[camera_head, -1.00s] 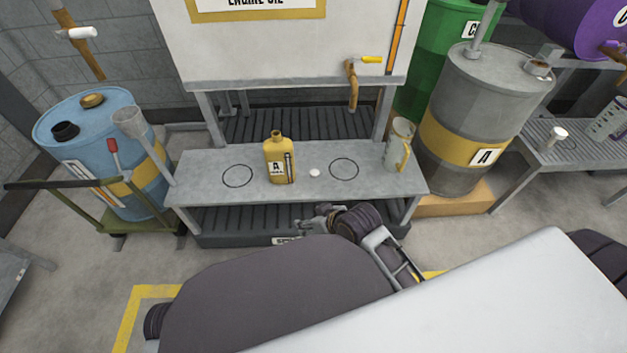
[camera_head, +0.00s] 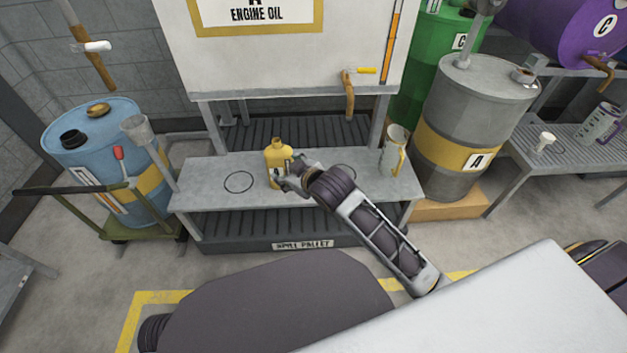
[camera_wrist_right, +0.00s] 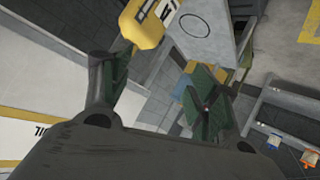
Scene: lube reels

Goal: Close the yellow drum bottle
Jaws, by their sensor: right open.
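The yellow bottle (camera_head: 275,155) with an A label stands upright on the grey shelf (camera_head: 207,170). Its neck looks uncapped in the head view. My right gripper (camera_head: 284,176) is at the bottle's front right and covers part of its lower body; I cannot tell whether they touch. In the wrist view the two fingers of the right gripper (camera_wrist_right: 160,68) are apart with nothing between them. The yellow bottle (camera_wrist_right: 146,24) shows beyond the left finger there. The small white cap on the shelf is hidden behind my right arm. My left gripper is not in view.
A tank with an oil tap (camera_head: 349,92) stands behind the shelf. A jug (camera_head: 394,150) is at the shelf's right end. A blue drum (camera_head: 105,160) is at the left, a grey drum (camera_head: 470,125) at the right. The shelf's left end is clear.

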